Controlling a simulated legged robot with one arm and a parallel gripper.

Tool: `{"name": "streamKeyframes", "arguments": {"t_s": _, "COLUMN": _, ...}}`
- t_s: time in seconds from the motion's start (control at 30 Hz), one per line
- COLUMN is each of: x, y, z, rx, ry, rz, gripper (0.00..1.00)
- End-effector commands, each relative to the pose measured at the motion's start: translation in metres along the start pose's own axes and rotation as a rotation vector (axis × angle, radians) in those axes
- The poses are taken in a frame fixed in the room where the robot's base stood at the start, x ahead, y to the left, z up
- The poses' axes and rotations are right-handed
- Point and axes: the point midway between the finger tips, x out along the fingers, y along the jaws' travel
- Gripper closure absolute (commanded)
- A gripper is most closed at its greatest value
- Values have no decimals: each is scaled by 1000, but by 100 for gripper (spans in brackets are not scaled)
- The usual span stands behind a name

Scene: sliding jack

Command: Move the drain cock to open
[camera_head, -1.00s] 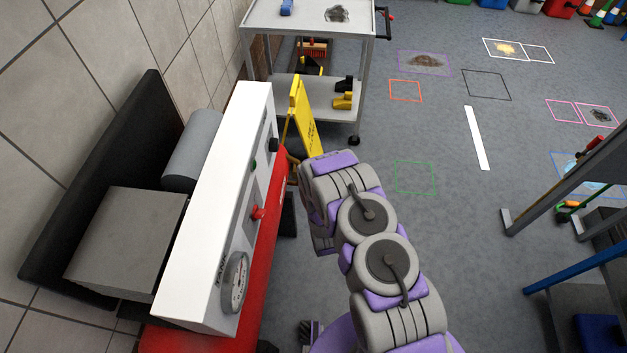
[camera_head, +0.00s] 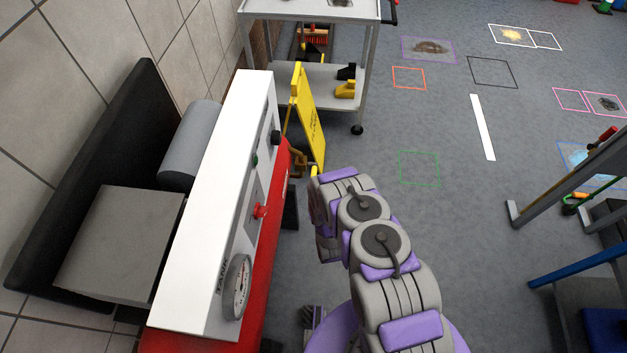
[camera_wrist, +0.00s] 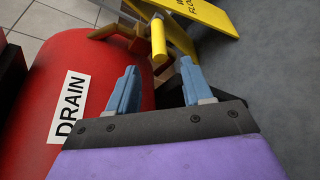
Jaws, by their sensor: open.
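The red tank (camera_wrist: 90,60) fills the left of the wrist view, with a white label reading DRAIN (camera_wrist: 70,108). The drain cock, a brass fitting with a yellow lever (camera_wrist: 159,42), stands out past the tank's end. In the head view the brass cock (camera_head: 298,164) shows at the far end of the red tank. My gripper (camera_wrist: 158,68) has two blue fingers spread apart, with nothing between them. In the wrist view the lever's end lies just beyond the gap between the fingertips. Contact cannot be seen. In the head view my arm hides the fingers.
A yellow floor sign (camera_head: 308,118) stands close behind the cock. A grey cart (camera_head: 368,65) is farther back. A white panel (camera_head: 215,200) with a red knob, black knob and gauge (camera_head: 236,287) sits over the tank.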

Motion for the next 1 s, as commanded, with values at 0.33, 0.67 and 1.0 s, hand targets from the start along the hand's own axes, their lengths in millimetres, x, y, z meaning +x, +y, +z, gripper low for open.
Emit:
{"name": "streamKeyframes", "arguments": {"t_s": 0.33, "x": 66, "y": -1, "z": -1, "rx": 1, "ry": -1, "rz": 1, "gripper": 50}}
{"name": "streamKeyframes", "arguments": {"t_s": 0.67, "x": 105, "y": 1, "z": 0, "rx": 1, "ry": -1, "rz": 4, "gripper": 50}}
{"name": "streamKeyframes", "arguments": {"t_s": 1.0, "x": 110, "y": 1, "z": 0, "rx": 1, "ry": 2, "rz": 1, "gripper": 50}}
